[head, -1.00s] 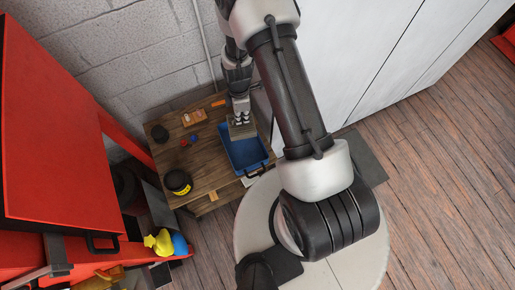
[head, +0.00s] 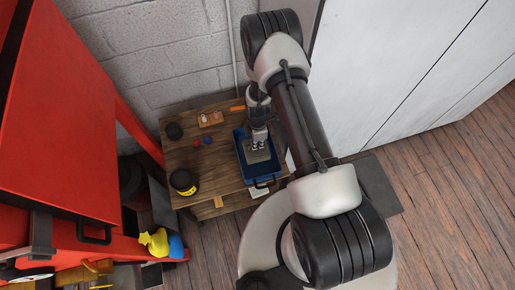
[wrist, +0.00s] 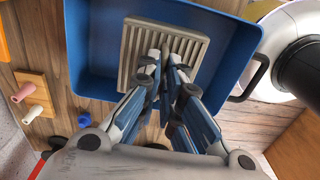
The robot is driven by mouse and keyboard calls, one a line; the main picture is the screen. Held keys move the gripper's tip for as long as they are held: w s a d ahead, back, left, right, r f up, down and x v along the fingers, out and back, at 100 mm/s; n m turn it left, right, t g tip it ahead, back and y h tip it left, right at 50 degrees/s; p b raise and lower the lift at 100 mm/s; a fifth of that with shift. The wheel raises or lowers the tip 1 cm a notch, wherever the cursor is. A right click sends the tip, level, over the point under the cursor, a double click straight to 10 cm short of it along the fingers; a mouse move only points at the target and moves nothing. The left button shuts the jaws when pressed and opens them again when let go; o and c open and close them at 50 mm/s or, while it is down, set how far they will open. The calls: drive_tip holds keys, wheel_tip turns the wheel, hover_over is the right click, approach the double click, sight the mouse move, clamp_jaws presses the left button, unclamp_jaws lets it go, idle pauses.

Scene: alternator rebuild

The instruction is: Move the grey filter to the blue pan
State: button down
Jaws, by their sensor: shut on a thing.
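The blue pan (head: 264,177) stands on the wooden table, and it fills the upper part of the wrist view (wrist: 97,45). The grey filter (head: 263,156) is a flat, ribbed rectangle inside the pan's outline; its ribs show clearly in the wrist view (wrist: 143,38). My gripper (head: 257,146) is over the pan, pointing down. In the wrist view its fingertips (wrist: 164,62) are closed together on the near part of the filter. I cannot tell whether the filter touches the pan floor.
On the wooden table (head: 217,170) are a black tub with a yellow band (head: 184,182), a dark round piece (head: 174,131), a small wooden block with pegs (head: 210,119), and red and blue caps (head: 207,140). A red cabinet (head: 60,130) stands left, a white cabinet (head: 390,70) right.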

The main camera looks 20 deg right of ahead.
drive_tip(key=shift+f+b, duration=0.65)
drive_tip(key=shift+f, duration=1.45)
drive_tip(key=shift+f, duration=0.15)
drive_tip(key=c, duration=1.8)
unclamp_jaws()
